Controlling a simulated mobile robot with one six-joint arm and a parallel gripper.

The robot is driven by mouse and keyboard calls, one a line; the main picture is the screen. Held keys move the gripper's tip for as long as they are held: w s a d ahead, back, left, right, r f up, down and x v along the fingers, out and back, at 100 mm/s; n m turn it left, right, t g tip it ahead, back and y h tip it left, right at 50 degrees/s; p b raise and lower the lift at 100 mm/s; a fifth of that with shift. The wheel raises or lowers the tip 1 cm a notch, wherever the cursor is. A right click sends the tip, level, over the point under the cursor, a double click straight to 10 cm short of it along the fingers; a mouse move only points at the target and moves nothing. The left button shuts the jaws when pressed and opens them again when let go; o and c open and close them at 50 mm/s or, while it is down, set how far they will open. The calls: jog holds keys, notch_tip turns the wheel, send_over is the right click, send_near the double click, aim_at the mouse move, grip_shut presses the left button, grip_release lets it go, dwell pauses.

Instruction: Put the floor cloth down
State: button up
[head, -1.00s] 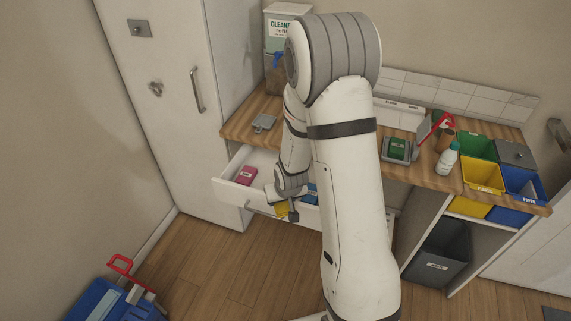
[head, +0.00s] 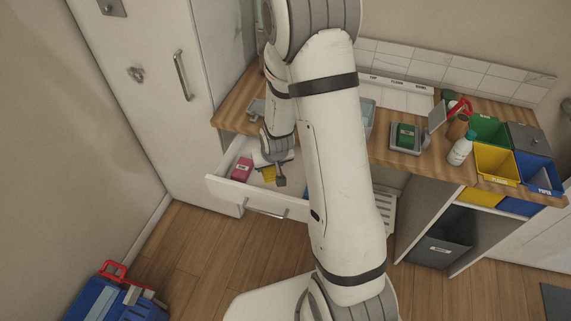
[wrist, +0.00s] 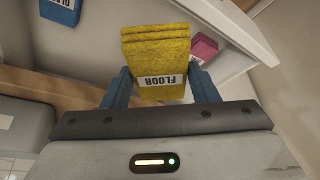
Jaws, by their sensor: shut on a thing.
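The floor cloth (wrist: 158,52) is a folded yellow cloth with a white label reading FLOOR, seen upside down in the wrist view. My gripper (wrist: 160,88) is shut on it, with one blue finger on each side. I cannot tell whether the cloth touches the drawer's floor. My arm hides part of the drawer.
A pink cloth (head: 242,170) lies in the drawer at the left; it also shows in the wrist view (wrist: 204,48). A blue labelled cloth (wrist: 62,10) lies to the other side. A worktop (head: 398,156) runs above, with coloured bins (head: 497,163) at right.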

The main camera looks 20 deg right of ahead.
jog(key=shift+w+f+b, duration=0.25)
jog(key=shift+f+b, duration=0.05)
jog(key=shift+b, duration=0.1)
jog(key=shift+m, duration=0.7)
jog(key=w+f+b, duration=0.1)
jog(key=b, duration=0.2)
jog(key=w+f+b, duration=0.1)
jog(key=w+b, duration=0.1)
jog(key=b, duration=0.2)
jog(key=w+f+b, duration=0.1)
jog(key=b, duration=0.3)
jog(key=shift+w+a+f, duration=0.15)
jog(key=shift+a+f, duration=0.1)
jog(key=shift+a, duration=0.1)
jog(key=shift+m+h, duration=0.5)
jog(key=shift+m, duration=0.2)
jog(key=b+x, duration=0.3)
jog(key=s+b+x, duration=0.1)
jog(key=b+x, duration=0.5)
jog(key=shift+s+a+f+b, duration=0.15)
jog(key=shift+a+f+b, duration=0.2)
jog(key=shift+b, duration=0.05)
jog(key=shift+f, duration=0.15)
jog(key=o, duration=0.9)
jog(key=shift+o, duration=0.2)
